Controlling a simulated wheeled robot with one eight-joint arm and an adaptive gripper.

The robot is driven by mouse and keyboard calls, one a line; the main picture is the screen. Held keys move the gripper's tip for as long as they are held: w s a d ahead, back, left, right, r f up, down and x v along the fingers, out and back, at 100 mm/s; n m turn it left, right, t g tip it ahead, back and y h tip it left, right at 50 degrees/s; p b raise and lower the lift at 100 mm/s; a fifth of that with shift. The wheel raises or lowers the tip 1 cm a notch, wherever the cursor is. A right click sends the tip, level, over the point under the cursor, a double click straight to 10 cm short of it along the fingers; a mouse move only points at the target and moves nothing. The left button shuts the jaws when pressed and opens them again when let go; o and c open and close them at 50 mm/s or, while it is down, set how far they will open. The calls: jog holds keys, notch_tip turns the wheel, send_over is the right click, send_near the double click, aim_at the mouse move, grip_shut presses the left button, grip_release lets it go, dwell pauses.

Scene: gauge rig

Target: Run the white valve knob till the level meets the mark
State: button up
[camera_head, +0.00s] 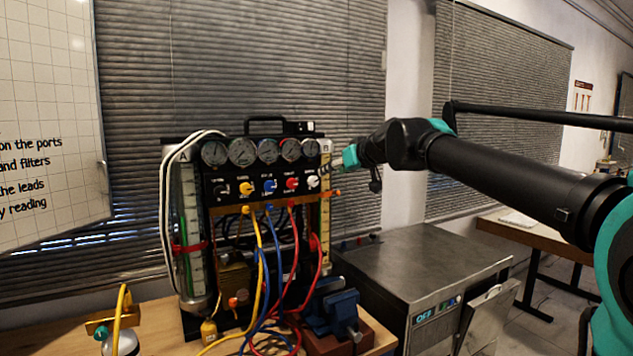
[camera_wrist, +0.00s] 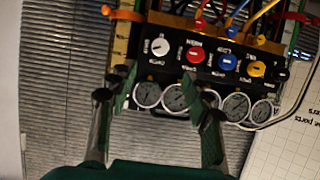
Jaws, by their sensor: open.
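The white valve knob (camera_head: 312,181) is the rightmost in the row on the black gauge panel (camera_head: 268,200). The wrist view is turned over, and there the white knob (camera_wrist: 159,46) is the leftmost. My gripper (camera_head: 328,169) is just right of the knob in the head view. In the wrist view my gripper (camera_wrist: 164,96) has its fingers apart with nothing between them; the knob lies beyond the tips, apart from them. Tube B (camera_head: 325,215) stands at the panel's right with an orange marker (camera_head: 332,194). Its level is too small to read.
Yellow (camera_head: 246,188), blue (camera_head: 269,186) and red (camera_head: 292,183) knobs sit left of the white one, below several dials. Tube A (camera_head: 190,215) has a red band. Coloured hoses and a blue vise (camera_head: 335,310) are below. A metal cabinet (camera_head: 415,270) stands right.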

aim_at(315, 180)
jog(key=x, duration=1.3)
jog(key=shift+f, duration=0.1)
jog(key=shift+d, duration=0.1)
jog(key=shift+c, duration=0.5)
grip_shut()
jog(key=shift+d+m+g+y, duration=0.15)
jog(key=shift+m+g+y, duration=0.3)
jog(key=shift+m, duration=0.45)
jog(key=shift+m+g+y, duration=0.25)
jog(key=shift+m+y, duration=0.3)
jog(key=shift+m, duration=0.45)
jog(key=shift+o, duration=0.5)
grip_release()
